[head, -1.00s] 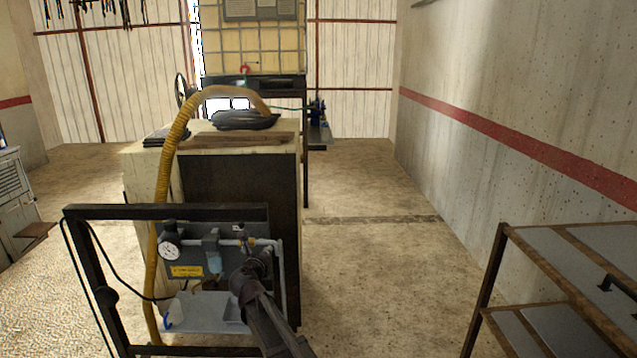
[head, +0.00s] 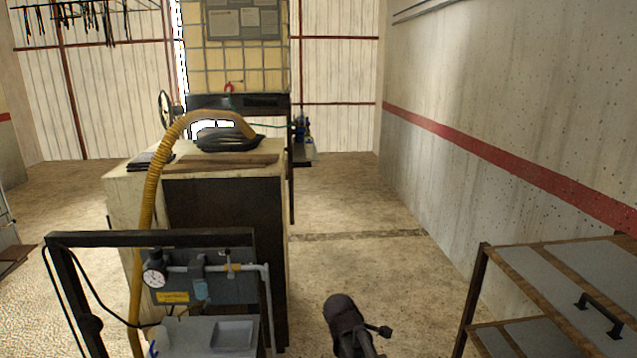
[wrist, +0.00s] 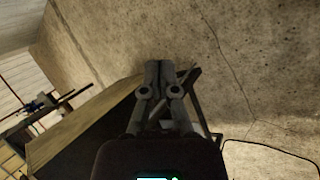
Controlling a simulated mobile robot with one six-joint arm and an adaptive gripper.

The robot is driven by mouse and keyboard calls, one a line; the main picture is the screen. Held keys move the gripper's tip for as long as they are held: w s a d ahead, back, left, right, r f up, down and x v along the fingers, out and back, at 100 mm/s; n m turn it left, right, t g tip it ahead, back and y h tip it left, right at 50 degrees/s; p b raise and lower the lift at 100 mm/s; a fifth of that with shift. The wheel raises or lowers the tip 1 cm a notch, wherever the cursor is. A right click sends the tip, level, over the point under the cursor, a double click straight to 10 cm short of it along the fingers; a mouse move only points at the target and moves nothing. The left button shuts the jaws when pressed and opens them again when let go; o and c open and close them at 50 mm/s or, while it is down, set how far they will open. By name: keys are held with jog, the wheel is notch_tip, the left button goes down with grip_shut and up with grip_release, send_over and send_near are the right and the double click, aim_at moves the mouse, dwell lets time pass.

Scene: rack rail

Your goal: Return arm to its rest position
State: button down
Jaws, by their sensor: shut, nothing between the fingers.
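My gripper (wrist: 158,72) shows in the wrist view with its two fingers side by side and shut, with nothing held between them. In the head view part of my dark arm (head: 346,318) rises from the bottom edge, right of the frame with the gauge panel and apart from it in the picture. The fingers cannot be made out clearly in the head view.
A dark metal frame (head: 150,238) with a gauge panel (head: 210,283) and grey tray (head: 205,336) stands front left. Behind it is a workbench (head: 228,230) with a yellow hose (head: 150,200). A metal rack (head: 560,290) stands right. Open floor (head: 375,265) lies between.

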jog(key=s+d+m+g+y+p, duration=0.1)
jog(key=s+d+m+g+y, duration=0.1)
jog(key=s+m, duration=0.4)
jog(key=s+d+m+g+y+p, duration=0.1)
jog(key=s+d+m+g+y, duration=0.1)
jog(key=s+m, duration=0.5)
jog(key=shift+s+d+f+g, duration=0.2)
jog(key=shift+s+d+g, duration=0.35)
jog(key=shift+d, duration=0.2)
